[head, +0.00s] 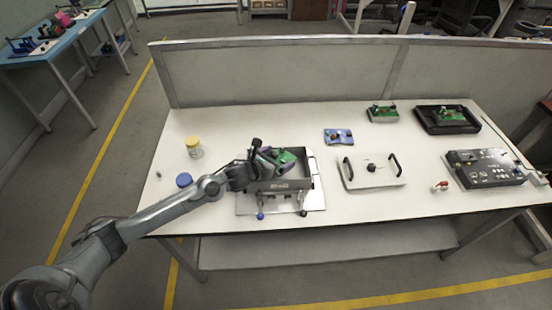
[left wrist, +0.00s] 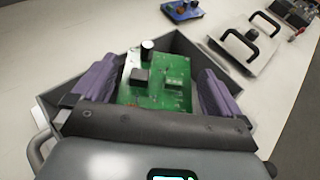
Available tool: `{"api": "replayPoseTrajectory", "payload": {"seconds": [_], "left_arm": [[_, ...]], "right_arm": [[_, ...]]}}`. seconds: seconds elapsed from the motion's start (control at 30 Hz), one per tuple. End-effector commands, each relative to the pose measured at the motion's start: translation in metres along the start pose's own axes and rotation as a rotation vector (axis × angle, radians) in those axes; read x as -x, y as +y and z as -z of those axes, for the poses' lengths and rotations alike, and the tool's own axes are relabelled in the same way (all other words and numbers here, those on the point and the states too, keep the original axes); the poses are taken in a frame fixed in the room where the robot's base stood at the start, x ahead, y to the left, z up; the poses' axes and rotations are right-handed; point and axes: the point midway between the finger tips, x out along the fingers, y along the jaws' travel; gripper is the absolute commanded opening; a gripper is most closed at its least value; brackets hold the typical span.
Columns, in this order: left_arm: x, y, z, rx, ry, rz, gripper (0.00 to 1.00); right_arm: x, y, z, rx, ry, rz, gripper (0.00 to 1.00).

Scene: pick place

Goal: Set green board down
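The green board (head: 284,156) carries black and green parts on its top. It lies between the two purple fingers of my left gripper (head: 268,160), at the mouth of an open grey metal box (head: 292,184). In the left wrist view the fingers of the left gripper (left wrist: 160,90) press against both side edges of the green board (left wrist: 150,90). The board is tilted, with the walls of the grey box (left wrist: 262,105) around and below it. Whether the board touches the box floor is hidden. My right gripper is not in view.
A white lid with black handles (head: 358,178) lies right of the box. A blue board (head: 338,136), another green board (head: 382,114), a black tray (head: 430,125) and a dark control panel (head: 490,178) stand further right. A yellow-capped jar (head: 195,150) and blue cap (head: 184,180) stand left.

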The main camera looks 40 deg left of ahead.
Motion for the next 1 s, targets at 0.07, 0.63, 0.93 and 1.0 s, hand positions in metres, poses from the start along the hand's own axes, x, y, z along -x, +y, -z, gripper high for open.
{"api": "replayPoseTrajectory", "payload": {"seconds": [0.07, 0.63, 0.93, 1.0], "left_arm": [[0.001, 0.000, -0.002, 0.000, 0.000, 0.000, 1.00], [0.075, 0.001, -0.009, -0.005, 0.003, 0.000, 1.00], [0.112, 0.001, -0.009, -0.001, 0.002, -0.001, 1.00], [0.117, 0.001, -0.009, -0.002, 0.003, -0.001, 1.00]], "right_arm": [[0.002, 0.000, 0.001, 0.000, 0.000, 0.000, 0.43], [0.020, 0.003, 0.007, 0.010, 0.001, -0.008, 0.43], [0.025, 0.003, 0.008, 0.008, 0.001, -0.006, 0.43], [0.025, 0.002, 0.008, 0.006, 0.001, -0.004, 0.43]]}}
